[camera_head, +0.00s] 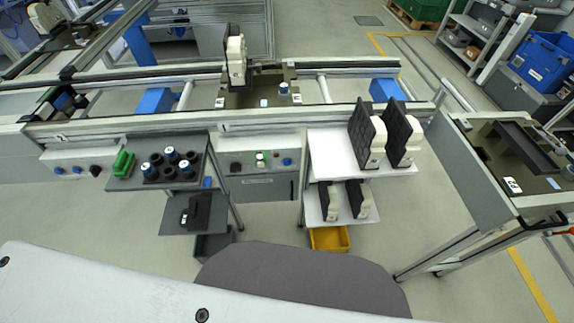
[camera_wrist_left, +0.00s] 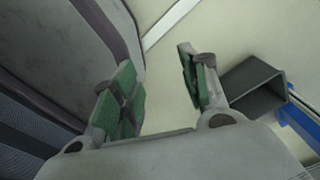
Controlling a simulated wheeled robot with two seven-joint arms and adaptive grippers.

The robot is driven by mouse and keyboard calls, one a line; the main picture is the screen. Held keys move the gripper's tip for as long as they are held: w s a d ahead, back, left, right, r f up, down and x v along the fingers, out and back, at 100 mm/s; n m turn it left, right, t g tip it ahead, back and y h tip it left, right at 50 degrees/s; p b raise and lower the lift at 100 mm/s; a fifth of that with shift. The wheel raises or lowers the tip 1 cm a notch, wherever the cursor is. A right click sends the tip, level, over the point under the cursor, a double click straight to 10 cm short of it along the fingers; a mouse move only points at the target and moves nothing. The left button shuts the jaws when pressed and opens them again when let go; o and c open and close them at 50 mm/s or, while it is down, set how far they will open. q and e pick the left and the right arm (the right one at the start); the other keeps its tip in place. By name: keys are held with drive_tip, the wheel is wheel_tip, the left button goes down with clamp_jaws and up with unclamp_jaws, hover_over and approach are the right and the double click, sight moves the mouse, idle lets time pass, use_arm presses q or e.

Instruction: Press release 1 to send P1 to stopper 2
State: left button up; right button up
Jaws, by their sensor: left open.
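My left gripper (camera_wrist_left: 163,95) is in the left wrist view, open, its green-padded fingers apart with nothing between them. It does not show in the head view. In the head view a dark pallet (camera_head: 235,101) with small white labels sits on the conveyor (camera_head: 318,90), carrying a white-and-black part (camera_head: 236,60) and a small blue-topped piece. Whether it is P1 is too small to read. A middle button panel (camera_head: 235,160) below the conveyor has a lit green button (camera_head: 260,156) and a blue button (camera_head: 287,161). A left panel (camera_head: 62,160) has blue buttons and a black knob. Button labels are unreadable.
A grey shelf (camera_head: 115,184) with dark cups and a green block stands between the panels. A white shelf (camera_head: 325,161) with black-and-white parts stands right of the middle panel. Another pallet (camera_head: 485,150) lies on the right conveyor. A dark box (camera_wrist_left: 255,85) is beside my left gripper.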

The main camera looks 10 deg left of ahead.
use_arm(q)
clamp_jaws()
use_arm(e)
drive_tip(key=shift+w, duration=0.75)
drive_tip(key=shift+s, duration=0.1)
drive_tip(key=shift+s, duration=0.65)
drive_tip(key=shift+w, duration=0.1)
